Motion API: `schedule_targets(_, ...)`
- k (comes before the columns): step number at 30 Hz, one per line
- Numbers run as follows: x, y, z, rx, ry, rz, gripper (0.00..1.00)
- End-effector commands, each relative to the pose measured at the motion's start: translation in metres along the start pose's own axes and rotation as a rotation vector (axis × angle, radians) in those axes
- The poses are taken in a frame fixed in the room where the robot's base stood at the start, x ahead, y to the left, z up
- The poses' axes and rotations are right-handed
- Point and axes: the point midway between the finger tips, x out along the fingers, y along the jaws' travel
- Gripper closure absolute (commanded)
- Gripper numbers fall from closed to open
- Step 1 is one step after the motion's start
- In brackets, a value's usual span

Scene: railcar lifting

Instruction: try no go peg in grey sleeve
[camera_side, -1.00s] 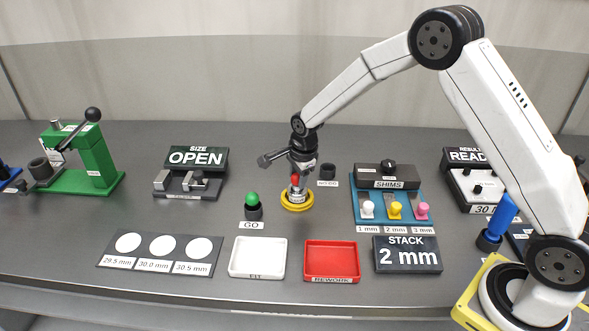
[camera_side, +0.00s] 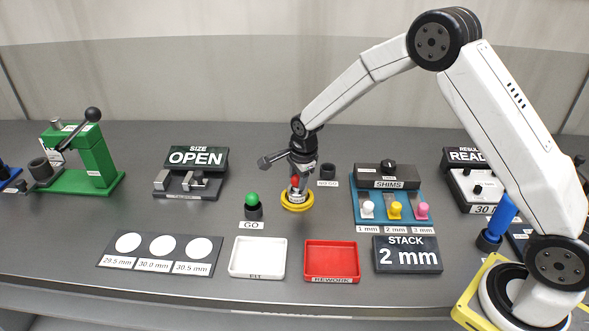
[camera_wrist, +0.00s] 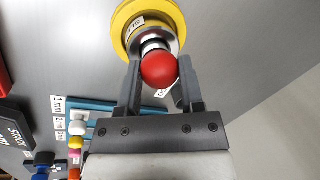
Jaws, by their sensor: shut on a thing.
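The no go peg has a red ball knob (camera_side: 295,181) and a pale shank. My gripper (camera_side: 295,176) is shut on the red knob, which shows between the fingers in the wrist view (camera_wrist: 159,69). The grey sleeve (camera_side: 297,195) stands in a yellow ring (camera_side: 297,207) directly under the peg. In the wrist view the peg's shank (camera_wrist: 152,43) meets the sleeve's mouth inside the yellow ring (camera_wrist: 121,20). How deep the shank sits, if at all, cannot be told.
A dark holder (camera_side: 327,171) labelled NO GO stands behind. The green-knobbed GO peg (camera_side: 251,199) is to the left. A white FIT tray (camera_side: 258,257) and red REWORK tray (camera_side: 332,259) lie in front. The shim rack (camera_side: 388,178) stands to the right.

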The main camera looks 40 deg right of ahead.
Motion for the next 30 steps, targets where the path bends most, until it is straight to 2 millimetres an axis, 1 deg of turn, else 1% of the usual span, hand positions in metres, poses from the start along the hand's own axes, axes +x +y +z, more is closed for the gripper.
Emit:
schedule_targets(18, 0.0058, 0.0007, 0.0001, 0.000, 0.000, -0.002, 1.00)
schedule_targets(30, 0.0059, 0.0008, 0.0000, 0.000, 0.000, -0.001, 1.00)
